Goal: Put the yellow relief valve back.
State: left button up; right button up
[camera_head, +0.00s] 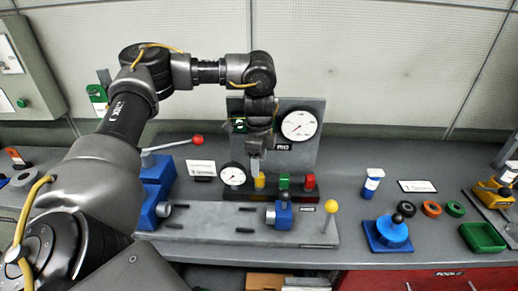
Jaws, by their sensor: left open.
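A small yellow part (260,181), which looks like the yellow relief valve, stands in the row on the dark manifold block (262,194). It is left of a green part (283,181) and a red part (309,181). My left gripper (255,163) points down just above the yellow part, in front of the grey gauge panel. It is open, and I see nothing held in it. Whether its fingertips touch the yellow part is too small to tell. My right gripper is out of view.
A blue pump with a red-knobbed lever (197,140) stands left of the block. A small gauge (232,175) is close to my left gripper. A yellow-balled lever (331,206) rises at the front. A blue base (387,234) and green tray (482,237) lie right.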

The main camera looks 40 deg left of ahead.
pick_arm(q)
jog(key=shift+r, duration=2.15)
